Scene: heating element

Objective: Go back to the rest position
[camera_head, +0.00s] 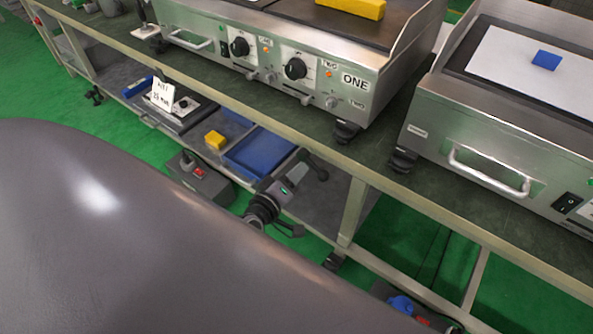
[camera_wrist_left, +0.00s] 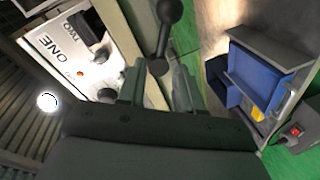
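My left gripper (camera_head: 296,176) is in front of the workbench, near the edge of the lower shelf, below griddle ONE. My right gripper is in neither view.
Griddle ONE (camera_head: 275,60) stands on the bench top (camera_head: 378,152), with a yellow block (camera_head: 353,7) on it. A second griddle (camera_head: 500,140) carries a blue block (camera_head: 546,60). Green floor (camera_head: 75,108) is open at left.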

